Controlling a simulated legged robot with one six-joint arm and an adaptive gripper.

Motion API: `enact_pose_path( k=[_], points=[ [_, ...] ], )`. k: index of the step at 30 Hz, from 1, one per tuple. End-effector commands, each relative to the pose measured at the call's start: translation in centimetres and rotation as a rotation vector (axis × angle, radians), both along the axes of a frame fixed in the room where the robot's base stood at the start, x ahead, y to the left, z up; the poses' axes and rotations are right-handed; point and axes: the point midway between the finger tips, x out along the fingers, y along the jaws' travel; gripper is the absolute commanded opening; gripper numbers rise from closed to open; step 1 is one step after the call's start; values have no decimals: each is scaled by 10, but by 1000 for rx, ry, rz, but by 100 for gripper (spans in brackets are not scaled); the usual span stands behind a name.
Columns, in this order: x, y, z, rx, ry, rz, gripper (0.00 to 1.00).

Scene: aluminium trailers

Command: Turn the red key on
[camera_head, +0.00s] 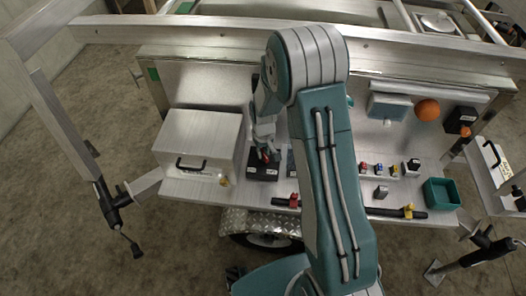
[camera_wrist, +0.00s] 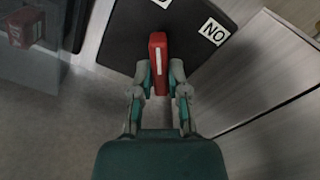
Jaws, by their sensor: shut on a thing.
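The red key (camera_wrist: 157,52) stands out from a dark box (camera_wrist: 120,36) with white labels, one reading "NO". In the wrist view my gripper (camera_wrist: 159,84) has its two fingers on either side of the key's near end, shut on it. The key's white stripe runs nearly straight up the picture. In the head view my gripper (camera_head: 265,152) is at the black box (camera_head: 262,168) on the trailer's shelf, and the red key shows only as a small patch there. The key's base is partly hidden.
A metal case (camera_head: 198,140) with a black handle stands just left of the box. Right of my arm are several small coloured switches (camera_head: 379,168), a teal bin (camera_head: 441,193), an orange ball (camera_head: 427,110) and a blue-grey box (camera_head: 389,106). Trailer rails border the shelf.

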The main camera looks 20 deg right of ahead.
Motion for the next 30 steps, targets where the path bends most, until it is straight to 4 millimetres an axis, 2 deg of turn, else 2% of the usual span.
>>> enact_pose_path(
  k=[30],
  points=[
    [-3,1,-3,-3,8,-945,0]
  ],
)
